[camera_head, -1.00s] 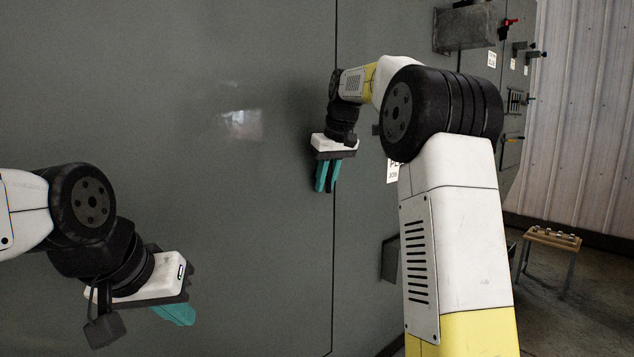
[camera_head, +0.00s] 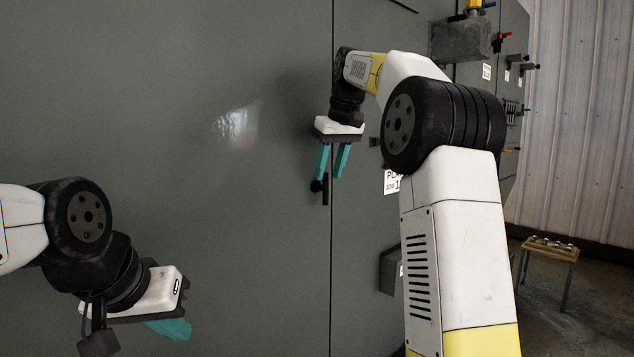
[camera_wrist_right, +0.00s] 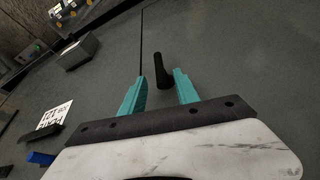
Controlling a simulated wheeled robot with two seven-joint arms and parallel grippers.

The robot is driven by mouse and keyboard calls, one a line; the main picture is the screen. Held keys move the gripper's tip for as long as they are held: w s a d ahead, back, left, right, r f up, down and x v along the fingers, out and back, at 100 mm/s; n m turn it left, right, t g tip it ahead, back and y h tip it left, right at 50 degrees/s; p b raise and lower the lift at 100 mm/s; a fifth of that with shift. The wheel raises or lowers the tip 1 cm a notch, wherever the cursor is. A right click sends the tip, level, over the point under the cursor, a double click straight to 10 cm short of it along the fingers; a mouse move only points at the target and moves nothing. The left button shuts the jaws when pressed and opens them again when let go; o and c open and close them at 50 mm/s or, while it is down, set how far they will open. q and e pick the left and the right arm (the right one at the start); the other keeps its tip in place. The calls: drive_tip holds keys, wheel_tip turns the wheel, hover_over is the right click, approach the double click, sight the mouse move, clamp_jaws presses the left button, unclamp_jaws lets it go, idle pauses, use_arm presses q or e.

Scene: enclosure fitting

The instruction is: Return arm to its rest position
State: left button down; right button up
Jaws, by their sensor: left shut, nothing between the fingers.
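My right gripper (camera_head: 329,176) is open, its teal fingers pointing down in front of the grey cabinet (camera_head: 230,200). In the right wrist view the right gripper (camera_wrist_right: 159,80) shows both fingers apart with nothing held. A black handle (camera_wrist_right: 161,70) stands just beyond the fingertips, in line with the gap between them. In the head view this handle (camera_head: 325,188) shows at the left fingertip; I cannot tell if they touch. My left gripper (camera_head: 170,329) is shut and empty at the lower left, its fingers partly hidden behind its white body.
A grey box (camera_head: 460,40) juts from the cabinet at the upper right, with switches beyond it. A printed label (camera_head: 391,182) and a small dark box (camera_head: 390,270) sit beside my right arm. A small wooden table (camera_head: 550,247) with small items stands at the right.

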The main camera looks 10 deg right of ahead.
drive_tip(key=shift+s+r, duration=0.1)
drive_tip(key=shift+r, duration=0.1)
drive_tip(key=shift+s, duration=0.1)
drive_tip(key=s+d+f+m+t, duration=0.1)
drive_tip(key=s+f, duration=0.1)
drive_tip(key=s, duration=0.6)
drive_tip(key=s+d+f+m, duration=0.1)
drive_tip(key=s+f, duration=0.1)
drive_tip(key=s, duration=0.6)
drive_tip(key=s+a+f+m+t, duration=0.1)
drive_tip(key=s+a+f, duration=0.1)
drive_tip(key=s+f, duration=1.2)
drive_tip(key=shift+s+f+m, duration=0.15)
drive_tip(key=shift+s+m, duration=0.25)
drive_tip(key=shift+s, duration=0.6)
drive_tip(key=shift+d, duration=0.2)
